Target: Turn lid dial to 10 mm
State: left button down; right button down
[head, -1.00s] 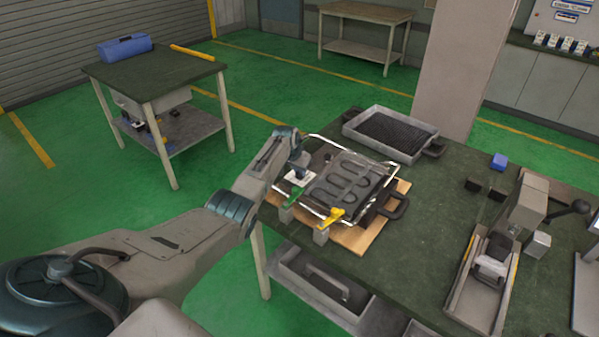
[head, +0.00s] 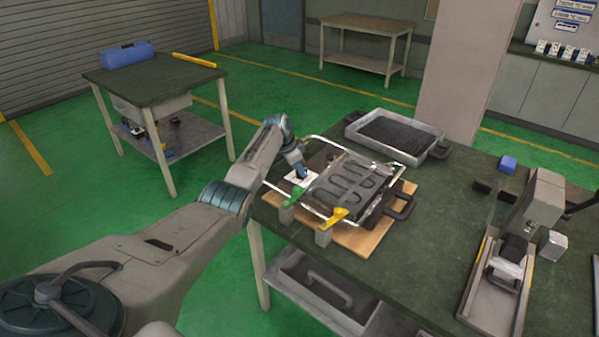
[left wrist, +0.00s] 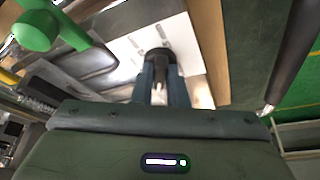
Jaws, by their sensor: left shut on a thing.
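My left gripper (head: 302,172) is at the left corner of the heating element unit, over a white plate (head: 294,180). In the left wrist view its two blue-grey fingers (left wrist: 161,82) are shut on a dark round dial (left wrist: 160,56). The dial stands on the white plate (left wrist: 180,38), which has small markings too blurred to read. The fingers hide much of the dial, so its setting cannot be told. The lid (head: 345,186) carries a looped dark element. A green-handled lever (head: 292,197) and a yellow-handled one (head: 336,215) sit along its near edge. My right gripper is out of view.
The unit rests on a wooden board (head: 362,240) on the dark green bench (head: 430,262). A grey tray with a black grid (head: 395,134) stands behind it. A press-like device (head: 505,262) stands at the right. The bench between them is clear.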

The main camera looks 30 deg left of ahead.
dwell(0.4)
pick_arm(q)
jog(key=c, duration=1.4)
grip_release()
jog(key=shift+c, duration=0.2)
jog(key=b+v, duration=0.1)
jog(key=v, duration=0.9)
jog(key=shift+r+b, duration=0.4)
jog(key=shift+s+a, duration=0.1)
